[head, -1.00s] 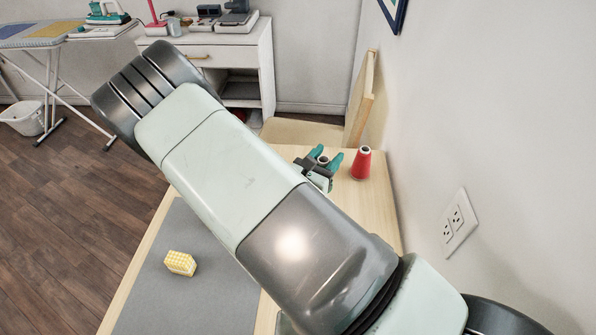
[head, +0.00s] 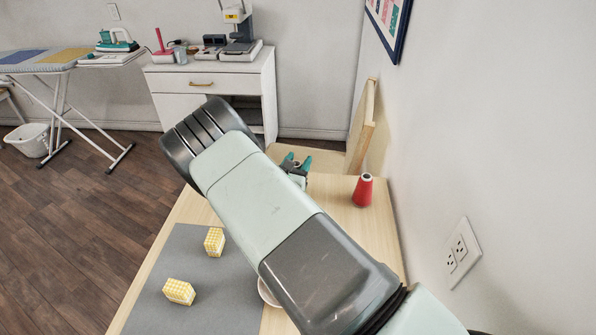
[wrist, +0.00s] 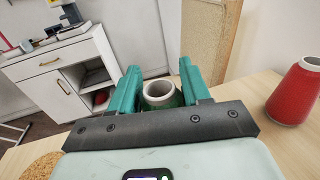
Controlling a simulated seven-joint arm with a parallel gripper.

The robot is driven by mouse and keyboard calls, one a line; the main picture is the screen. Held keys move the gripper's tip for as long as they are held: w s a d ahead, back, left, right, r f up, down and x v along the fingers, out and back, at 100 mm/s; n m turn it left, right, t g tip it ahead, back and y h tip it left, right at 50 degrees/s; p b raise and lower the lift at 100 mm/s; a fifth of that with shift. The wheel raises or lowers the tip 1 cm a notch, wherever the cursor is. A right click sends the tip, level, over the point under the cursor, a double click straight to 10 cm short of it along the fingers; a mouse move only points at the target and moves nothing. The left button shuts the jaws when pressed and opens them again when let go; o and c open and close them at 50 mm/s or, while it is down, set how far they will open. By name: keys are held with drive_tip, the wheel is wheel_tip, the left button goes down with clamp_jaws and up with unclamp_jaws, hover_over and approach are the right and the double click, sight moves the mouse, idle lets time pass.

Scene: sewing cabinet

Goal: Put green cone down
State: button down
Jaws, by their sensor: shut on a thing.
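The green cone (wrist: 160,96) stands between the two teal fingers of my gripper (wrist: 159,90) in the wrist view. Its pale open top shows, while its lower part is hidden behind the dark gripper bar. My gripper (head: 297,163) is shut on it over the far part of the wooden table (head: 333,210), left of the red cone. In the head view the green cone is mostly hidden by the fingers and arm. I cannot tell whether its base touches the table.
A red cone (head: 363,190) stands upright near the right wall. Two yellow patterned blocks (head: 215,241) (head: 180,291) lie on the grey mat (head: 196,325). A plate (head: 267,293) is partly behind my arm. A cork disc (wrist: 40,166) shows at lower left.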

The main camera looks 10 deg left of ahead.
drive_tip(key=shift+f, duration=1.45)
drive_tip(key=shift+f, duration=0.1)
drive_tip(key=c, duration=0.5)
unclamp_jaws()
